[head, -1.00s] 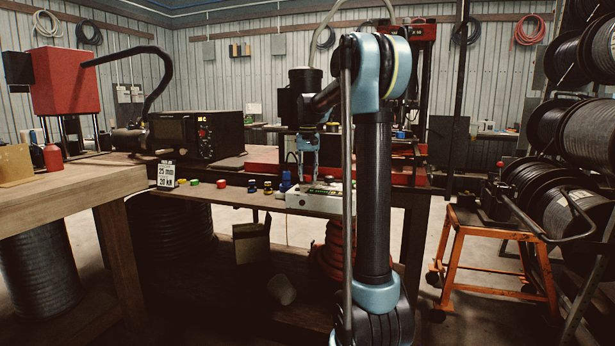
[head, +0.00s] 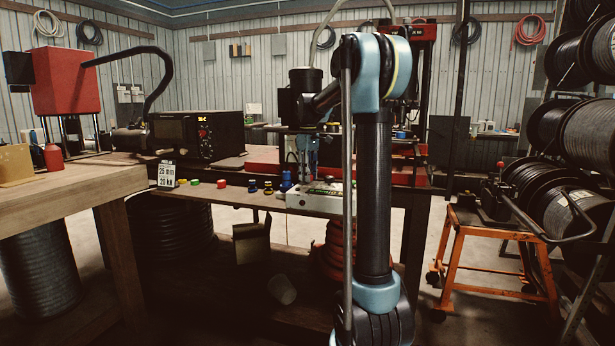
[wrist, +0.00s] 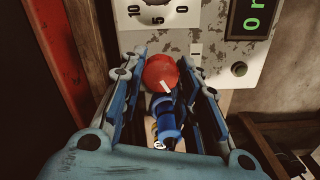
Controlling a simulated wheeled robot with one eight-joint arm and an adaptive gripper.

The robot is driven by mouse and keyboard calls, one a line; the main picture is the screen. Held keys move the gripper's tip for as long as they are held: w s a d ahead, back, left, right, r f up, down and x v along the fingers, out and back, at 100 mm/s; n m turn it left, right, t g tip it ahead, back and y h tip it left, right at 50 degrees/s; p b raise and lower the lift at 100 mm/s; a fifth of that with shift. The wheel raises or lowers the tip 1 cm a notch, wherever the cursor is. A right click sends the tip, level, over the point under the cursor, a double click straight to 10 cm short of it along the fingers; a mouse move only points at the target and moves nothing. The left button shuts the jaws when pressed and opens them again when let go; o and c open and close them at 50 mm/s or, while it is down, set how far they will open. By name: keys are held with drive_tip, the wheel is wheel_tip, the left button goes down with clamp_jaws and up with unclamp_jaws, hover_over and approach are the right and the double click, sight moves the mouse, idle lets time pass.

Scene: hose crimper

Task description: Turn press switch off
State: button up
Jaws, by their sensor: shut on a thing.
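The press switch is a red round knob (wrist: 160,73) with a white mark, on the worn pale control panel (wrist: 213,22) in the wrist view. My gripper (wrist: 163,76) has its two blue fingers on either side of the knob and is shut on it. The knob's white mark lies towards its lower right. A green display (wrist: 257,20) on the panel reads sideways, seemingly "On". In the head view my gripper (head: 304,170) points down at the pale control box (head: 310,200) on the bench; the knob cannot be made out there.
A dial (wrist: 158,5) and a dark button (wrist: 239,69) are on the panel. Several small coloured caps (head: 221,184) lie to the left.

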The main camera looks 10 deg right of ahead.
drive_tip(key=shift+n, duration=1.7)
drive_tip(key=o, duration=1.1)
drive_tip(key=shift+w, duration=0.1)
wheel_tip(320, 180, up, 12)
